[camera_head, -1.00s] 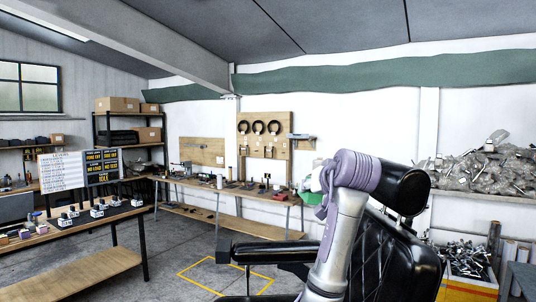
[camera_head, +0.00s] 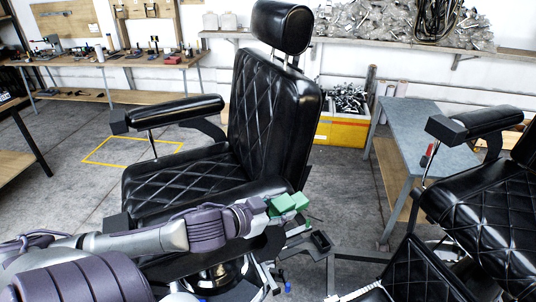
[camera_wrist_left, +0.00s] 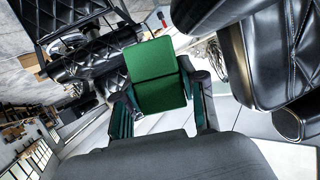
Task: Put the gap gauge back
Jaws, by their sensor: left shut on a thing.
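A green, flat-faced block with a seam across it, probably the gap gauge (camera_wrist_left: 158,76), is held between the fingers of my left gripper (camera_wrist_left: 163,112) in the left wrist view. In the head view the same green thing (camera_head: 291,202) sits at the tip of my left gripper (camera_head: 268,206), beside the seat of the near barber chair (camera_head: 270,105). The gripper is shut on it, and it is in the air above the chair's base area. My right gripper is not in view. No place clearly marked for the gauge can be made out.
A small black open holder (camera_head: 320,243) is just right of and below the gripper. A second barber chair (camera_head: 470,215) stands at the right. A yellow bin (camera_head: 343,131) of metal parts is behind.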

